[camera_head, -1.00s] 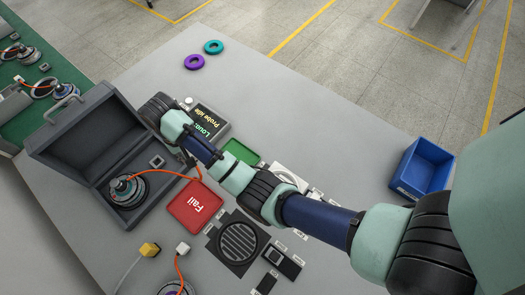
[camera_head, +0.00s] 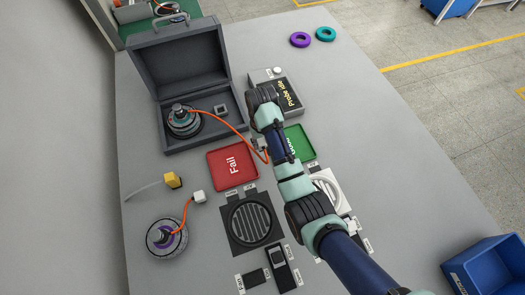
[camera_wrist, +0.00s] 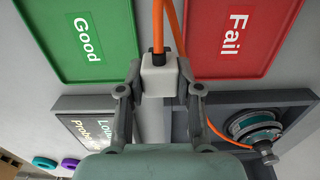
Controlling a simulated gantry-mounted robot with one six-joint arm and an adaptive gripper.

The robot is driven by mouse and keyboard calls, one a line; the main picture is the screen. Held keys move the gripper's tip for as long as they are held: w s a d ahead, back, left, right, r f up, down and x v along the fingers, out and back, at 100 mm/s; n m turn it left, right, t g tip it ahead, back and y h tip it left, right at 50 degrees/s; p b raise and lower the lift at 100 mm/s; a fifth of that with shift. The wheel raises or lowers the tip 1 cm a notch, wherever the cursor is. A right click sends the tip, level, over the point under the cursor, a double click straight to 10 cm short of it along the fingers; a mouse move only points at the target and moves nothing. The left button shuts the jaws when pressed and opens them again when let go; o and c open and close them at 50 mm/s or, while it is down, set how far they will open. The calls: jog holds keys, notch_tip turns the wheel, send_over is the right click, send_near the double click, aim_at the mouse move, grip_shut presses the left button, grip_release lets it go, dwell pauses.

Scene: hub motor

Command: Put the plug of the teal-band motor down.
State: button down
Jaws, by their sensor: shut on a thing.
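The teal-band motor (camera_head: 184,120) sits in the open grey case, and it also shows in the wrist view (camera_wrist: 252,128). Its orange cable (camera_head: 225,122) runs out of the case to my gripper. My gripper (camera_wrist: 160,88) is shut on the white plug (camera_wrist: 159,76), with one finger on each side and the cable leaving its top. In the head view the gripper (camera_head: 259,145) is near the gap between the red Fail tray (camera_head: 214,181) and the green Good tray (camera_head: 303,145), partly hidden by my arm. I cannot tell the plug's height above the table.
The grey case (camera_head: 163,143) stands open at the left. A Probe idle box (camera_head: 289,92) is beside it.

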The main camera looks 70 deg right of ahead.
jog(key=shift+f+b, duration=0.65)
jog(key=shift+f, duration=2.7)
jog(key=shift+f, duration=0.15)
jog(key=c, duration=0.8)
grip_release()
notch_tip(320, 180, up, 12)
jog(key=p, duration=0.3)
jog(key=shift+r, duration=0.2)
